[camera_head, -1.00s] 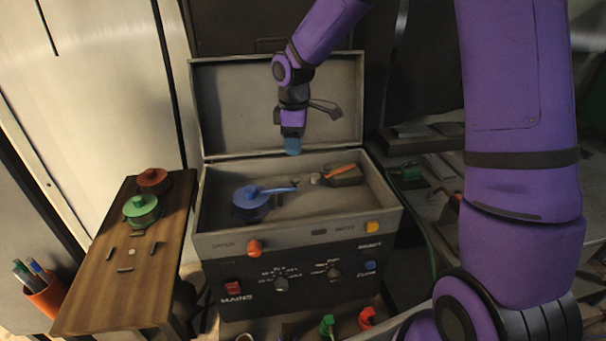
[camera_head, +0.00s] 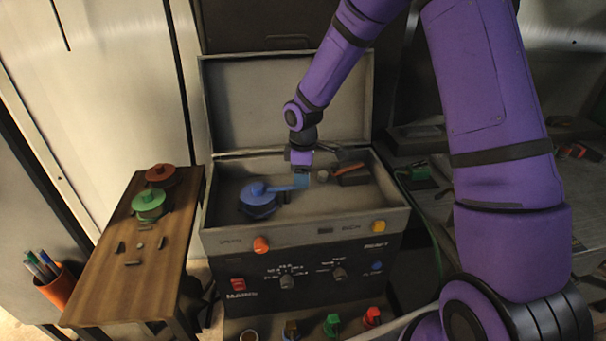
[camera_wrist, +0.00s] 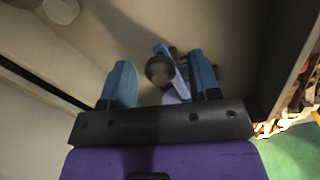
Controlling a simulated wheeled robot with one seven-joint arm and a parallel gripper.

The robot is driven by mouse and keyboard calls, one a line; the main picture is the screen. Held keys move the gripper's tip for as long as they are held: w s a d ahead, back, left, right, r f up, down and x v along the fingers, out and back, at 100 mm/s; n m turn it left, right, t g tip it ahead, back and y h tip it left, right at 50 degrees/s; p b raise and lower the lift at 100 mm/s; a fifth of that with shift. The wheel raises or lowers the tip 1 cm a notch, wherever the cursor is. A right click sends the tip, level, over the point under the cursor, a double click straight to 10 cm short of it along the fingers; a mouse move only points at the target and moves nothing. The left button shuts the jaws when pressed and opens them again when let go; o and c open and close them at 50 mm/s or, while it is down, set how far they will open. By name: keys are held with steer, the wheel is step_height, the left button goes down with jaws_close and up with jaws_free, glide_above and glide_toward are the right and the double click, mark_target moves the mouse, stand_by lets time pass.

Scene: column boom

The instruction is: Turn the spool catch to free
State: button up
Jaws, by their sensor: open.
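A blue spool (camera_head: 258,200) sits at the left inside the open grey case, with a blue arm (camera_head: 282,188) reaching right from its top. A small grey knob (camera_head: 322,176) and an orange lever (camera_head: 350,167) on a dark block are farther right. Which of these parts is the spool catch, I cannot tell. My gripper (camera_head: 302,180) is down inside the case near the blue arm's end and the grey knob. In the wrist view its blue fingers are apart, with a round grey knob (camera_wrist: 158,70) and a pale blue bar (camera_wrist: 180,84) between them; contact is unclear.
The case's front wall (camera_head: 300,238) and raised lid (camera_head: 285,100) bound the space around my gripper. A wooden side table (camera_head: 125,280) at the left carries a green spool (camera_head: 150,205) and a red-brown one (camera_head: 160,175). A pen cup (camera_head: 60,287) stands beside it.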

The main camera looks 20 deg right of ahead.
steer(key=c, duration=0.9)
steer(key=shift+s+m, duration=0.1)
steer(key=shift+m, duration=0.2)
steer(key=m, duration=0.1)
steer(key=s+m, duration=0.1)
steer(key=m, duration=0.1)
steer(key=shift+s+a, duration=0.15)
steer(key=shift+a, duration=0.2)
steer(key=m, duration=0.2)
steer(key=s+a+m, duration=0.1)
steer(key=m, duration=0.2)
steer(key=a+m, duration=0.1)
steer(key=m, duration=0.1)
steer(key=s+m, duration=0.1)
steer(key=shift+a, duration=0.25)
steer(key=shift+a+m, duration=0.4)
steer(key=shift+m, duration=0.7)
steer(key=shift+a+m, duration=0.35)
steer(key=shift+m, duration=0.75)
